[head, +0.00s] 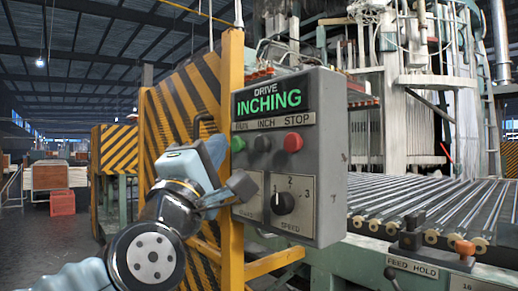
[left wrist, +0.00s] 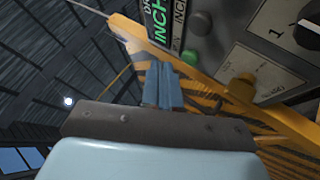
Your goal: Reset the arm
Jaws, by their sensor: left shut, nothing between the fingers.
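My left gripper (head: 216,148) is raised in front of the yellow-and-black striped guard, just left of the grey control box (head: 330,150). Its blue fingers are together and empty; they also show in the left wrist view (left wrist: 164,84). The box's lit display (head: 270,99) reads DRIVE INCHING. Below it are a green button (head: 238,144), a dark button (head: 262,143) and a red button (head: 293,142). A black speed dial (head: 283,203) sits lower, with marks 1, 2 and 3. My arm hides part of the lower left panel. My right gripper is not in view.
The striped guard (head: 184,105) stands close behind my left gripper. A roller conveyor (head: 430,205) runs at right, with a FEED HOLD panel (head: 415,267) at its near edge. A red crate (head: 62,202) lies far left. The floor at left (head: 50,245) looks open.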

